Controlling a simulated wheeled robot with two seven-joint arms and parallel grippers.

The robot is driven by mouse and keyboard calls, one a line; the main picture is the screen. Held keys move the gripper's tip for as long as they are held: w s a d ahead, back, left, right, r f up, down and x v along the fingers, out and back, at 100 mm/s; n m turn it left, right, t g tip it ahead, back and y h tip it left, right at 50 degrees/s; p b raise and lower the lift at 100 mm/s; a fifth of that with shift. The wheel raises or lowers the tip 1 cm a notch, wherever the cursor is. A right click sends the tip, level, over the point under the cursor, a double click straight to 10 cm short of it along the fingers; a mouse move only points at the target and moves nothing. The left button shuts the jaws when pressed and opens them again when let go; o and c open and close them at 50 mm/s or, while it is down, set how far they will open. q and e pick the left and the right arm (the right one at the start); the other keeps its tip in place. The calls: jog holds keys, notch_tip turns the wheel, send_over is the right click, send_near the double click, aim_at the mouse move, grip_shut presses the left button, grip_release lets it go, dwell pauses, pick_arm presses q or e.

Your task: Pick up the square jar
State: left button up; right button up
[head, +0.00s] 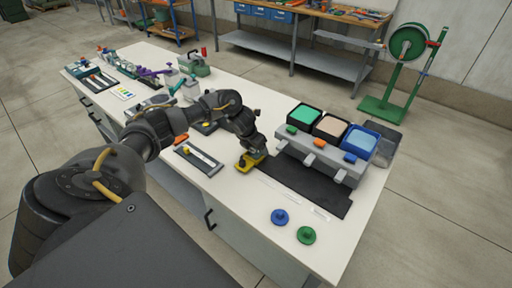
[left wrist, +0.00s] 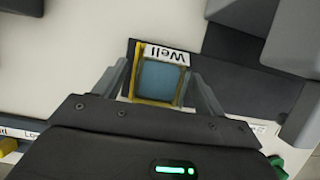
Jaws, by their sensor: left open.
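The square jar (left wrist: 160,81) lies between the fingers of my left gripper (left wrist: 160,92) in the left wrist view. It has a blue-grey square top, yellow edges and a white label reading "Well". In the head view its yellow body (head: 247,163) shows at the left end of a black mat (head: 298,187), under my left gripper (head: 252,155), which hides part of it. The gripper is open, with one finger on each side of the jar. I cannot tell whether the fingers touch it. My right gripper is in neither view.
A grey unit with green, peach and blue square tubs (head: 359,141) stands just behind the mat. A blue knob (head: 280,217) and a green knob (head: 306,235) lie near the front. A slotted tray (head: 198,160) lies left of the jar. The table's front right is mostly clear.

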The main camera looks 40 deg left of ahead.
pick_arm(q)
jog(key=shift+c, duration=0.3)
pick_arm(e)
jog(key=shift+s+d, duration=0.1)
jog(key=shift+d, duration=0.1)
pick_arm(q)
jog(key=c, duration=1)
jog(key=shift+c, duration=0.3)
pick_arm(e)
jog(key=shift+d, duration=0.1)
